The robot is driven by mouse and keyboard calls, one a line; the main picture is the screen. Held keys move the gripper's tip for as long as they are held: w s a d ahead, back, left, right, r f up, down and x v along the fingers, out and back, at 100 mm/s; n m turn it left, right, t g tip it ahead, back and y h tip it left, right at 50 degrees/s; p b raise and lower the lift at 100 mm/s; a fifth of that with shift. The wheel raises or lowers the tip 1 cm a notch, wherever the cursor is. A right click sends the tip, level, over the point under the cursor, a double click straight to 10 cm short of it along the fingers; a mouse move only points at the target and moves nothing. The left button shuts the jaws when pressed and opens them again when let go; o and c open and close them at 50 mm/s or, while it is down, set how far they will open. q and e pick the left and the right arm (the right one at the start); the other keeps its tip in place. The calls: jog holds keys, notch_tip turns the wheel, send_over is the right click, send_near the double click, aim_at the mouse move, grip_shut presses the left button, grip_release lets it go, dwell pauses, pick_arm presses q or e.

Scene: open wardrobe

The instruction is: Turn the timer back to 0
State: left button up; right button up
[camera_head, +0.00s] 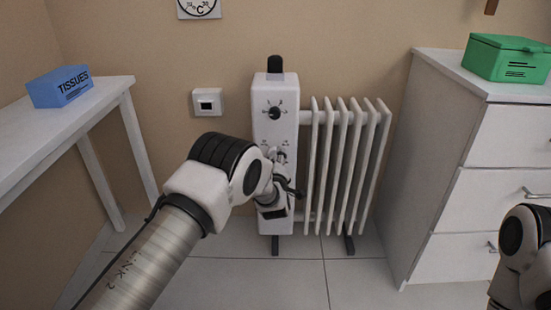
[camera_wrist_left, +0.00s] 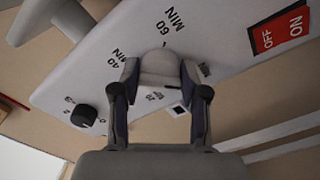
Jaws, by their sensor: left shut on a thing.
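The timer is a pale rounded knob (camera_wrist_left: 160,63) on the white control panel (camera_wrist_left: 80,70), with 20, 40 and 60 MIN marks around it. My left gripper (camera_wrist_left: 160,88) is shut on this knob, one finger on each side. In the head view the white oil heater (camera_head: 261,100) stands against the wall, and my left gripper (camera_head: 279,165) reaches the lower part of its front panel. There the wrist and fingers mostly hide the timer. The knob's pointer cannot be made out. Only part of my right arm shows at the right edge.
A black knob (camera_head: 274,113) sits higher on the panel and a red OFF/ON switch (camera_wrist_left: 281,30) shows in the wrist view. Radiator fins (camera_head: 343,170) stand right of the panel. A table with a tissue box (camera_head: 60,87) is left; a drawer cabinet (camera_head: 450,120) is right.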

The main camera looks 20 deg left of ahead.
pick_arm(q)
jog(key=o, duration=1.1)
jog(key=shift+o, duration=0.2)
jog(key=v, duration=1.2)
